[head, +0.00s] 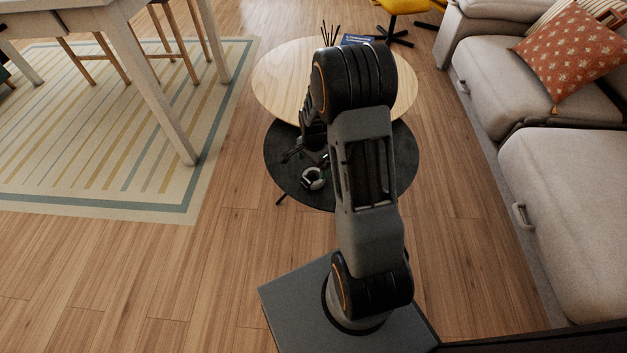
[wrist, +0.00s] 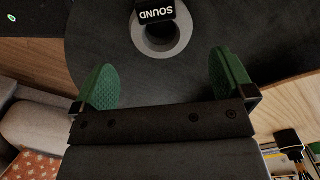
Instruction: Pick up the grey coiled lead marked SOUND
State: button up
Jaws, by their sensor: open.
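The grey coiled lead (head: 313,178) lies on the low black round table (head: 290,181). In the wrist view, the grey coil (wrist: 181,37) has a black tag marked SOUND (wrist: 156,12), with its lettering upside down. My gripper (wrist: 163,72) is open, with its two green pads apart and nothing between them. The coil is ahead of the fingertips, roughly midway between them sideways; the top of the tag is cut off by the frame edge. In the head view, my gripper (head: 294,155) is close to the coil, partly hidden by my arm.
A higher pale wood round tabletop (head: 280,80) overlaps the black one, bearing dark sticks (head: 330,35) and a blue item (head: 357,39). A grey sofa (head: 565,190) stands right. A white table (head: 150,80) stands left on a striped rug (head: 60,130). Wooden floor is clear at front left.

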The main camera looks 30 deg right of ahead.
aim_at(314, 175)
jog(key=shift+f+b, duration=1.65)
jog(key=shift+f, duration=2.25)
jog(key=shift+c, duration=0.3)
jog(key=shift+r, duration=0.1)
jog(key=c, duration=0.8)
